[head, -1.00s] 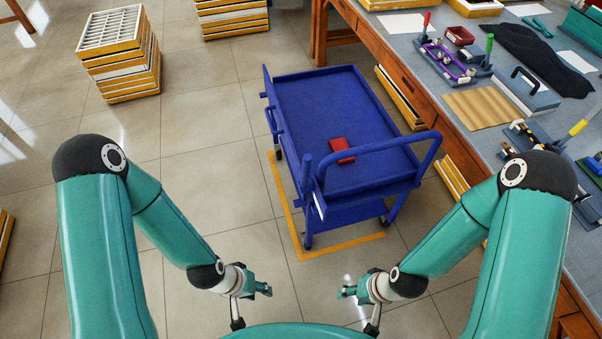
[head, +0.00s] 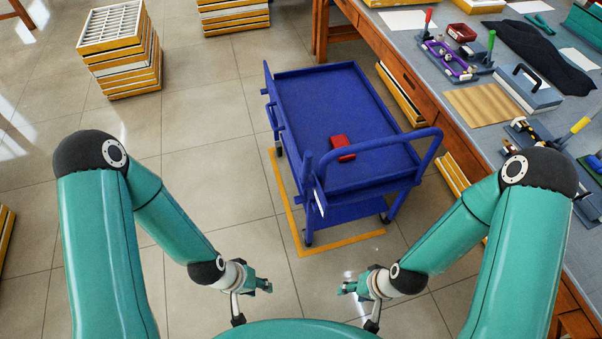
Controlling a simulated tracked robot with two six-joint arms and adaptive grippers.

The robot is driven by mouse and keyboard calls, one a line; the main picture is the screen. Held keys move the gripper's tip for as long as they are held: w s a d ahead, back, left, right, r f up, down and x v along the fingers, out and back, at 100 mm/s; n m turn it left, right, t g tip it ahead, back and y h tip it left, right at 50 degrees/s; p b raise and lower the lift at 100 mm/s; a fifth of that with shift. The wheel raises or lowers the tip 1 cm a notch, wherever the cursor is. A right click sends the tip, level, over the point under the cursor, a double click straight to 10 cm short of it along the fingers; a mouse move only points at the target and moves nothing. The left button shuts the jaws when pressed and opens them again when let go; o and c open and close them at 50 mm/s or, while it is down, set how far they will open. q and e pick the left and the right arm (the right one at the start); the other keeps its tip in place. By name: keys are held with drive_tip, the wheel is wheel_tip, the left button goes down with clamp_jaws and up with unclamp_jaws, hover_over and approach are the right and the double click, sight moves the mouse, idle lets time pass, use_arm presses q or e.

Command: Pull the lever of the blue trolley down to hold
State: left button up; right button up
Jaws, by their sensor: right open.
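The blue trolley (head: 345,105) stands on the tiled floor ahead of me, with a raised-rim top tray and a curved push handle (head: 385,140) at its near end. A short blue upright piece (head: 306,165) stands at its near left corner, with a pale strip (head: 319,200) just below; I cannot tell for certain which part is the lever. My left gripper (head: 266,286) is low in front of the trolley, apart from it; its jaws are too small to read. My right gripper (head: 344,287) is open and empty, also short of the trolley.
A red box (head: 342,148) lies on the trolley's tray. Yellow tape (head: 340,246) marks the floor around the trolley. A cluttered workbench (head: 440,60) runs along the right. Stacked trays (head: 120,60) stand at the back left. The floor left of the trolley is clear.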

idle(0.4)
use_arm(q)
drive_tip(key=shift+o, duration=0.2)
use_arm(e)
drive_tip(key=shift+c, duration=0.9)
drive_tip(key=shift+s, duration=0.1)
